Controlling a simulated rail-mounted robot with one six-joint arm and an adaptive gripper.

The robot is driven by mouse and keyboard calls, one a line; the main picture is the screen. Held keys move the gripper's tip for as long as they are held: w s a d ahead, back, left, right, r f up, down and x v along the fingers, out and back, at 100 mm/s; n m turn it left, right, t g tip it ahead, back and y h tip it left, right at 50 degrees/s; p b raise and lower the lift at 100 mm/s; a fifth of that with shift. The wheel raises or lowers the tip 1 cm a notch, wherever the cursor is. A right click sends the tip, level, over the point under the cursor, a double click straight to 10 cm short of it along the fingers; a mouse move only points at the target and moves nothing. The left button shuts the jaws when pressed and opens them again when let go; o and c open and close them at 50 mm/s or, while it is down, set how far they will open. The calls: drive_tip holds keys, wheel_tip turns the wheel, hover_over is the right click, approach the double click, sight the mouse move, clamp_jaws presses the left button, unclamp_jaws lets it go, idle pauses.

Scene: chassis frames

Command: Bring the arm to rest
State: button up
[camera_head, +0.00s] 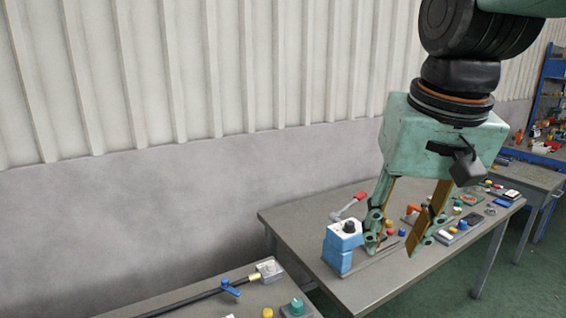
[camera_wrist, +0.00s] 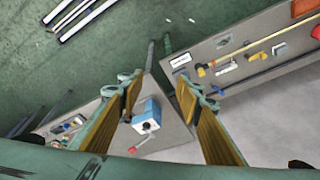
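My gripper (camera_head: 397,248) hangs from the arm, pointing down over the middle workbench, at the right of the head view. Its two fingers are spread well apart, and I see nothing held between them. In the wrist view my gripper (camera_wrist: 160,82) also shows its two fingers apart, with bench and floor visible between them. A blue and white box with a black knob (camera_head: 343,246) stands on the bench just left of the fingers. It also shows in the wrist view (camera_wrist: 147,112), below the fingertips. I cannot tell the exact height of the fingertips above the bench.
A nearer bench (camera_head: 170,307) holds a rod with a blue valve handle (camera_head: 230,287). A ribbed wall (camera_head: 200,70) stands behind. Green floor lies at right.

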drive_tip(key=s+d+f, duration=0.1)
drive_tip(key=s+f, duration=0.1)
drive_tip(key=s, duration=0.6)
drive_tip(key=s+d+f+n+t, duration=0.1)
drive_tip(key=s+f, duration=0.1)
drive_tip(key=s, duration=0.6)
drive_tip(key=shift+d+b, duration=0.3)
drive_tip(key=shift+b, duration=0.05)
idle(0.5)
